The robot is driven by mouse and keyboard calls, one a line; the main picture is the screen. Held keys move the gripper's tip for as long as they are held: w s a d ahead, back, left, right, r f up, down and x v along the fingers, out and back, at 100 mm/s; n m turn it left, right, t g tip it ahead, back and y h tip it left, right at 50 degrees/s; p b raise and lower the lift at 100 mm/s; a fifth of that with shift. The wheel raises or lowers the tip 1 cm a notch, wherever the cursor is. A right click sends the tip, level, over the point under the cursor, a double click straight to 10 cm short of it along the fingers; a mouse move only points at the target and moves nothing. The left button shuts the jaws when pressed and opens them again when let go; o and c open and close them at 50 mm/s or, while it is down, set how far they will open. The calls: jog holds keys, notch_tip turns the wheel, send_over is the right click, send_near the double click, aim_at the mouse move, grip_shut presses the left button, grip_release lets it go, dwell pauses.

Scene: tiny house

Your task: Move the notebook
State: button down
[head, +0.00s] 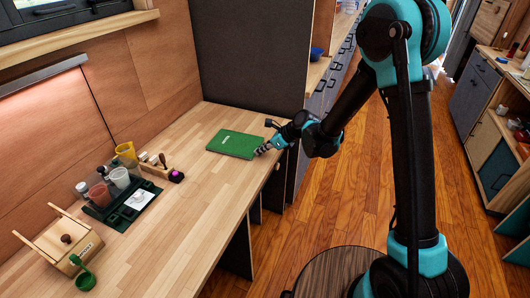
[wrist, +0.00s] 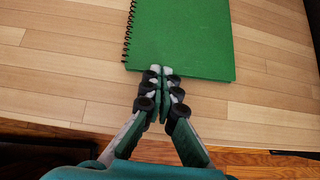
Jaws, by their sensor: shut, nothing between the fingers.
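The green notebook (head: 234,143) lies flat and closed on the wooden desk, near its far right end. In the wrist view the notebook (wrist: 180,35) fills the upper middle, with a black spiral binding along its left side. My gripper (head: 262,150) is at the notebook's near right edge in the head view. In the wrist view my gripper (wrist: 161,72) has its fingertips together at the notebook's near edge, overlapping it in the picture. I cannot tell whether they touch it. The gripper is shut and empty.
The wooden desk (head: 190,210) is clear in front of the notebook. A dark green tray (head: 122,215) with cups and bottles, a purple-topped item (head: 176,176) and a wooden box (head: 60,243) stand to the left. A dark panel (head: 250,60) rises behind the notebook.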

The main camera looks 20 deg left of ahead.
jog(key=a, duration=0.8)
jog(key=w+a, duration=0.1)
jog(key=a, duration=0.7)
jog(key=w+a, duration=0.1)
jog(key=a, duration=0.7)
jog(key=shift+w+a, duration=0.1)
jog(key=shift+w, duration=0.15)
